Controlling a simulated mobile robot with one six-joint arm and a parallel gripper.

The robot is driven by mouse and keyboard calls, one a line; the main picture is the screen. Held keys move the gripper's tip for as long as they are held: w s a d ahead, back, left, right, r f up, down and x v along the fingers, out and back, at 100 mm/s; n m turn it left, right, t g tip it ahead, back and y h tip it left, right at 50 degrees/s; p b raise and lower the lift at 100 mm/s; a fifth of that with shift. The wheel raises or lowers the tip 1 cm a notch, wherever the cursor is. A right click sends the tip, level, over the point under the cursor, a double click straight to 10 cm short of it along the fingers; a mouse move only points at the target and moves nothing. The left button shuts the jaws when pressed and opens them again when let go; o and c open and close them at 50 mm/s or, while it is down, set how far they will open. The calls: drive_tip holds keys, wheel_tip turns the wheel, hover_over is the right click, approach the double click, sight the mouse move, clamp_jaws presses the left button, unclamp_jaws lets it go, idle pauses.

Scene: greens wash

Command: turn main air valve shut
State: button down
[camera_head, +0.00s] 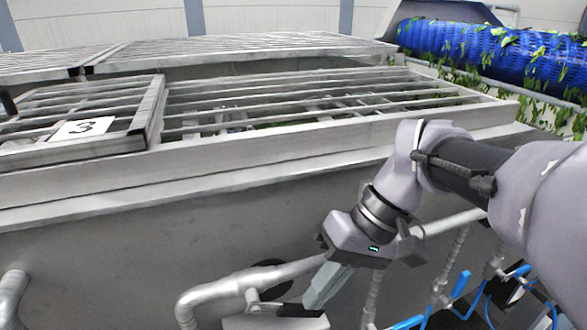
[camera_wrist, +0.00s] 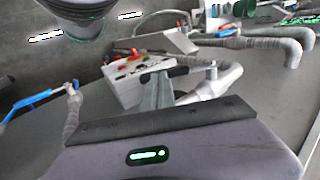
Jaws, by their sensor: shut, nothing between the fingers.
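My gripper (camera_head: 303,310) is shut and empty, pointing down in front of the steel tank wall. Valves with blue levers (camera_head: 462,281) sit on ribbed hoses at the lower right; one blue lever (camera_wrist: 35,103) shows at the left in the wrist view. I cannot tell which part is the main air valve.
The steel tank (camera_head: 110,245) with barred covers fills the middle. A tag marked 3 (camera_head: 82,128) is on the left cover. A blue roller (camera_head: 490,50) with green leaves is at the upper right. Another pipe (camera_head: 12,295) stands at the lower left.

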drive_tip(key=shift+f+y, duration=0.6)
drive_tip(key=shift+f, duration=0.05)
drive_tip(key=shift+s+a+f+b, duration=0.1)
drive_tip(key=shift+a+f+b, duration=0.15)
drive_tip(key=shift+f+b, duration=0.2)
